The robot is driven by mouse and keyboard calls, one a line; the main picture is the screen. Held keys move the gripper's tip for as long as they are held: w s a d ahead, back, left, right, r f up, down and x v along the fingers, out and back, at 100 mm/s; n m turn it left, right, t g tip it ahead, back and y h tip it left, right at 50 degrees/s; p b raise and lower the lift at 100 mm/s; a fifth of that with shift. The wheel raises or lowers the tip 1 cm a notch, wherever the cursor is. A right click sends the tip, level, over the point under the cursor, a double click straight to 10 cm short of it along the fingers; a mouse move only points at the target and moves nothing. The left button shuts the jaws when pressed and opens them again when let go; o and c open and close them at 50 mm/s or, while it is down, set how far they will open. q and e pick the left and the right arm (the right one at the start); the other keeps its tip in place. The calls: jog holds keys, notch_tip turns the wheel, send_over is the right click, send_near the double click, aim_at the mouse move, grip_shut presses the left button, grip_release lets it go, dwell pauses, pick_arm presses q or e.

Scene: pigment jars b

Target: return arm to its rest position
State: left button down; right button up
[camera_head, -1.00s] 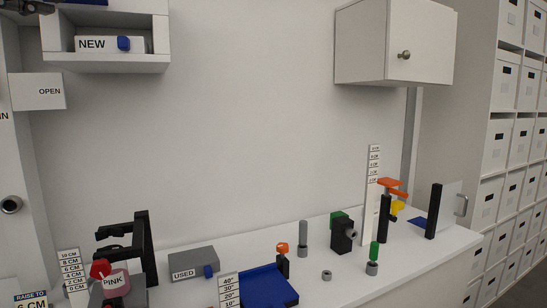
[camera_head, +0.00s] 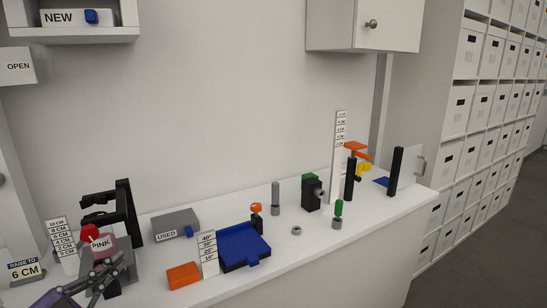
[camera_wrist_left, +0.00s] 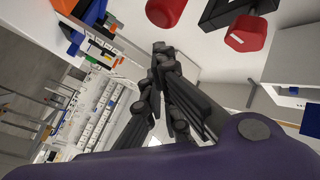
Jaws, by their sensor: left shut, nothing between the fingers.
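My left gripper (camera_head: 122,266) is low at the left of the head view, shut and empty. It overlaps the lower part of the pink jar labelled PINK (camera_head: 104,244); whether they touch cannot be told. The jar is by a black stand (camera_head: 127,205), with a red knob (camera_head: 89,232) at its upper left. In the left wrist view the fingers of the left gripper (camera_wrist_left: 160,48) come together with nothing between them. Two red parts (camera_wrist_left: 247,33) show beyond them. My right gripper is not in view.
The white counter carries a height scale (camera_head: 63,245), a grey USED box (camera_head: 174,224), an orange block (camera_head: 184,276), a blue tray (camera_head: 243,247) and several small fixtures farther right. A NEW box (camera_head: 78,17) sits on a wall shelf. A wall cabinet (camera_head: 345,28) hangs above.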

pick_arm(q)
jog(key=s+d+f+n+g+y, duration=0.1)
jog(key=s+f+n+y, duration=0.2)
jog(key=s+f, duration=0.45)
jog(key=s+d+f+n+g+y+p, duration=0.1)
jog(key=s+f+n+g+y, duration=0.2)
jog(key=f, duration=0.7)
jog(key=s+d+f+n+y, duration=0.1)
jog(key=s+f+n+y, duration=0.15)
jog(key=s+f, duration=0.45)
jog(key=s+d+f+n+g+h+p, duration=0.1)
jog(key=s+d+f+n+g, duration=0.2)
jog(key=s+d+f, duration=0.9)
jog(key=s+f+g, duration=0.1)
jog(key=s+g, duration=0.1)
jog(key=s, duration=0.1)
jog(key=shift+s+g, duration=0.3)
jog(key=shift+s, duration=0.05)
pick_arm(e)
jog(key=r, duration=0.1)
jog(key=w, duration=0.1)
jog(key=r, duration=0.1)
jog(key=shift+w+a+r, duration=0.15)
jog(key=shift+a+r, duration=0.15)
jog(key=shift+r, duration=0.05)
